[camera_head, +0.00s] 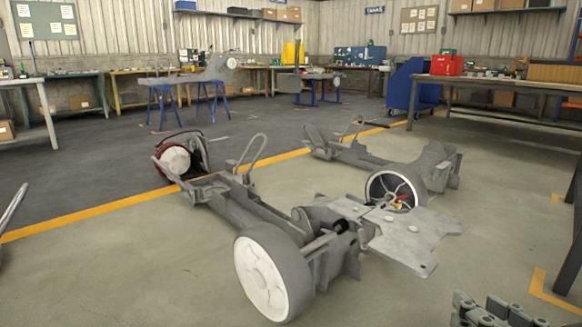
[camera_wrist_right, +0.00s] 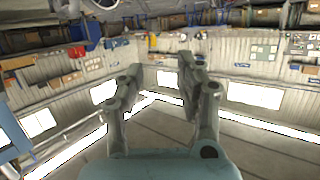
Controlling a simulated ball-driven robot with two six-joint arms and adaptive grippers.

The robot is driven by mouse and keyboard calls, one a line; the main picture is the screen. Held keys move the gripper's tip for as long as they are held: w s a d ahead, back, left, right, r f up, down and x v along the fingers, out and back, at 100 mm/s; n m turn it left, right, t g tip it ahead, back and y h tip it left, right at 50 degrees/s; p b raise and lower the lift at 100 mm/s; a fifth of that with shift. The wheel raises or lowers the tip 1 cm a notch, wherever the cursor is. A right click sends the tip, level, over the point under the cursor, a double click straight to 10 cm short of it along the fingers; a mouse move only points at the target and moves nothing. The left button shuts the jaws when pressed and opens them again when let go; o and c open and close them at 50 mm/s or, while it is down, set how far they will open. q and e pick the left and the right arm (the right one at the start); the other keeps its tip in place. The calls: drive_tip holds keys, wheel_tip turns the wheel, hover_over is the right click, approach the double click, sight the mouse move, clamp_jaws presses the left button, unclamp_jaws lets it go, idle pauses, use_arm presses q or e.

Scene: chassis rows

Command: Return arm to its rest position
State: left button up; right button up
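My right gripper (camera_head: 495,312) shows at the bottom right edge of the head view, partly cut off, above the concrete floor. In the right wrist view my right gripper (camera_wrist_right: 160,78) has its two fingers spread apart with nothing between them. That view looks out past the fingers at the walls and ceiling, and it appears upside down. My left gripper is not in the head view.
A grey chassis (camera_head: 240,200) with wheels stands on the floor in front of me, and another chassis (camera_head: 400,165) lies behind it. A workbench (camera_head: 500,82) stands at the right. A blue cabinet (camera_head: 405,85) stands beside it. Floor (camera_head: 110,265) at the left front is clear.

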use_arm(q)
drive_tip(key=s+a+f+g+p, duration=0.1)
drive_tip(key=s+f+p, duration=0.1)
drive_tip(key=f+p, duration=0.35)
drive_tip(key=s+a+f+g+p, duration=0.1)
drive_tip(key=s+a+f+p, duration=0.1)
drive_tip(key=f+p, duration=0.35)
use_arm(e)
drive_tip(key=s+d+f+g+h, duration=0.1)
drive_tip(key=s+d+f+g, duration=0.1)
drive_tip(key=s+f+g, duration=0.65)
drive_tip(key=s+d+f+g+h, duration=0.15)
drive_tip(key=s+f+g, duration=0.25)
drive_tip(key=s+f, duration=0.85)
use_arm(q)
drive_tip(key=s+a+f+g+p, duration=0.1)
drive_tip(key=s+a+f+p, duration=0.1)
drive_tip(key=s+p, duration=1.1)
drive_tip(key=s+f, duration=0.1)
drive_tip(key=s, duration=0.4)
use_arm(e)
drive_tip(key=s+d+f+g, duration=0.1)
drive_tip(key=s+f, duration=0.1)
drive_tip(key=s, duration=0.6)
drive_tip(key=s+d+f+g, duration=0.1)
drive_tip(key=s+f, duration=0.2)
drive_tip(key=s, duration=0.6)
drive_tip(key=shift+s+f, duration=0.15)
drive_tip(key=shift+y, duration=0.25)
